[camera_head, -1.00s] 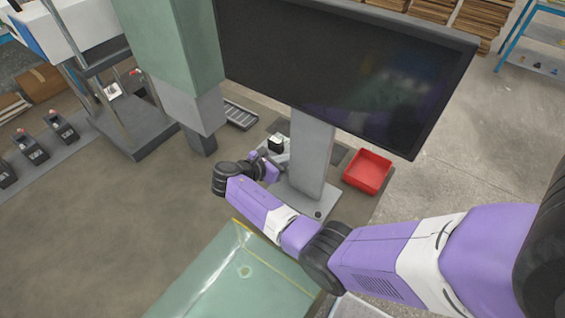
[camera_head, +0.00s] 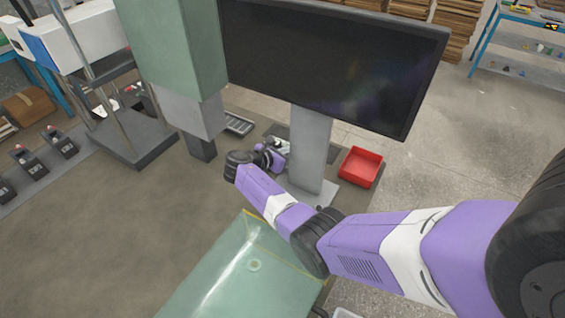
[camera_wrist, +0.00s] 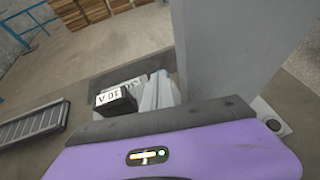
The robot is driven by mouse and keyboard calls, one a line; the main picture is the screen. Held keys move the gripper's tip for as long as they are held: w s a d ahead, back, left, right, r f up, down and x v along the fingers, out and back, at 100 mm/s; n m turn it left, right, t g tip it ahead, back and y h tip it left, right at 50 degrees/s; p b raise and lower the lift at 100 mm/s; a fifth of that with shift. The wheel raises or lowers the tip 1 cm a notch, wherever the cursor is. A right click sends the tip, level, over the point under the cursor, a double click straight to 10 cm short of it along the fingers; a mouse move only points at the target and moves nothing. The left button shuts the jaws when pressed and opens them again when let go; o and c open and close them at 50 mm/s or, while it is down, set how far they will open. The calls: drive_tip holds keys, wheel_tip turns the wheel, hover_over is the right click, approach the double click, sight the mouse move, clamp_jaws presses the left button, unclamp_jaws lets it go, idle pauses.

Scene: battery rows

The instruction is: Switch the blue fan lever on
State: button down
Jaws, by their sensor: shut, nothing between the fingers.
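No lever that I can make out as blue, and no fan, shows in the head view. Several small black lever boxes with reddish knobs stand in a row at the left; the nearest to the middle is one lever box (camera_head: 62,141), with another lever box (camera_head: 28,162) beside it. Their labels are too small to read. My gripper (camera_head: 274,158) is shut and empty, low beside the grey monitor post, far to the right of the row.
The post (camera_head: 309,150) carries a large dark screen (camera_head: 330,65). A red bin (camera_head: 360,167) stands right of it. A black box labelled 10 A (camera_wrist: 115,101) sits just beyond my gripper. A grey-footed stand (camera_head: 135,140) is near the levers.

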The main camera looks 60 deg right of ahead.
drive_tip(key=shift+d+r, duration=0.35)
drive_tip(key=shift+d+p, duration=0.3)
drive_tip(key=shift+d, duration=0.35)
drive_tip(key=shift+r, duration=0.1)
drive_tip(key=shift+r+p, duration=0.65)
drive_tip(key=shift+p, duration=0.2)
drive_tip(key=w+a+r+p, duration=0.3)
drive_tip(key=a+r, duration=0.6)
drive_tip(key=r, duration=0.1)
